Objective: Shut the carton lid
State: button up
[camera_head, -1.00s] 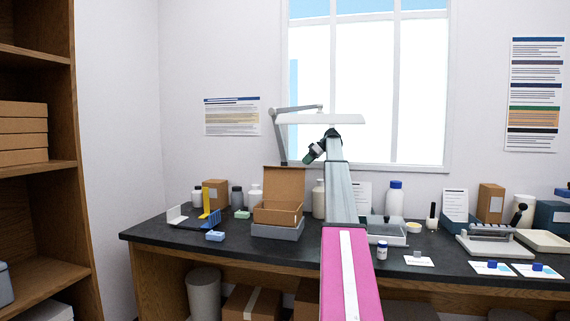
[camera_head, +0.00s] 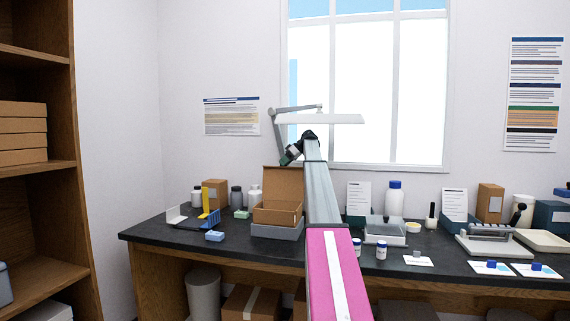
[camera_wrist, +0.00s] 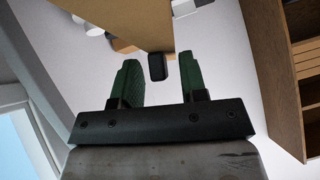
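The brown carton (camera_head: 276,216) sits on a grey block (camera_head: 277,231) on the dark bench. Its lid (camera_head: 283,182) stands open, roughly upright at the back of the box. My gripper (camera_head: 289,156) is just above the lid's top edge in the head view, its fingers small and partly unclear there. In the wrist view my green-fingered gripper (camera_wrist: 158,80) is open. The tan lid (camera_wrist: 128,20) fills the upper part of that view, with a small black tab (camera_wrist: 157,67) at its edge, seen between the fingertips. I cannot tell whether anything touches.
A lamp (camera_head: 320,118) stretches behind my arm near the window. Several bottles and a small brown box (camera_head: 215,196) stand left of the carton. A blue and yellow stand (camera_head: 208,212) and a scale (camera_head: 384,231) are on the bench. A shelf unit (camera_head: 40,170) is far left.

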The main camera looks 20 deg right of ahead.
grip_shut()
jog(key=shift+s+a, duration=0.15)
jog(key=shift+s, duration=0.1)
jog(key=shift+s+a, duration=0.25)
jog(key=shift+s, duration=0.15)
jog(key=s+a+f+n+t+h, duration=0.2)
jog(key=s+a+f+t, duration=0.1)
jog(key=s, duration=0.4)
jog(key=s+a+f+n+t+h, duration=0.2)
jog(key=s+a+f+t, duration=0.2)
jog(key=s+a, duration=0.3)
jog(key=shift+s+f+n, duration=0.3)
jog(key=shift+f+n, duration=0.1)
